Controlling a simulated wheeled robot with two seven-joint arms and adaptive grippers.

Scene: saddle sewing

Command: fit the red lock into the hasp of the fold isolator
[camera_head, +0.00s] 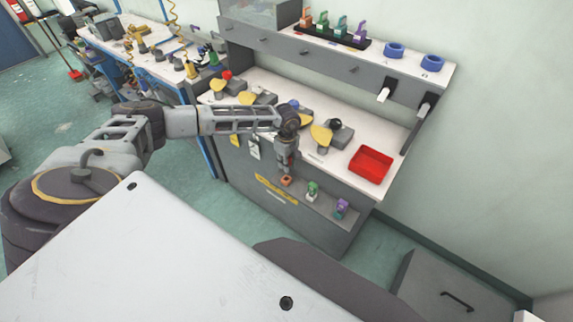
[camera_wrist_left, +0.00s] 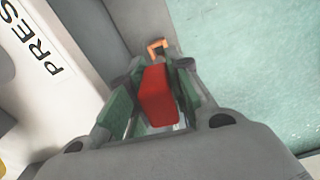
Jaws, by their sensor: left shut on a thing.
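My left gripper (camera_head: 286,172) hangs down in front of the bench's front panel. It is shut on a red lock (camera_wrist_left: 158,95), which shows as a red block between the fingers in the left wrist view. An orange U-shaped piece (camera_wrist_left: 157,46) shows just past the red lock; I cannot tell whether it is part of it. In the head view a small orange piece (camera_head: 286,182) shows just under the fingertips. A green piece (camera_head: 312,190) and a purple piece (camera_head: 341,208) stand to its right. I cannot tell which is the fold isolator. My right gripper is not in view.
The bench top (camera_head: 330,166) holds several grey devices with yellow parts and a red tray (camera_head: 371,165). A rack (camera_head: 335,37) of coloured locks and two blue rings (camera_head: 394,50) sit on the upper shelf. A white plate lettered "PRES" (camera_wrist_left: 40,60) is left of the gripper.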

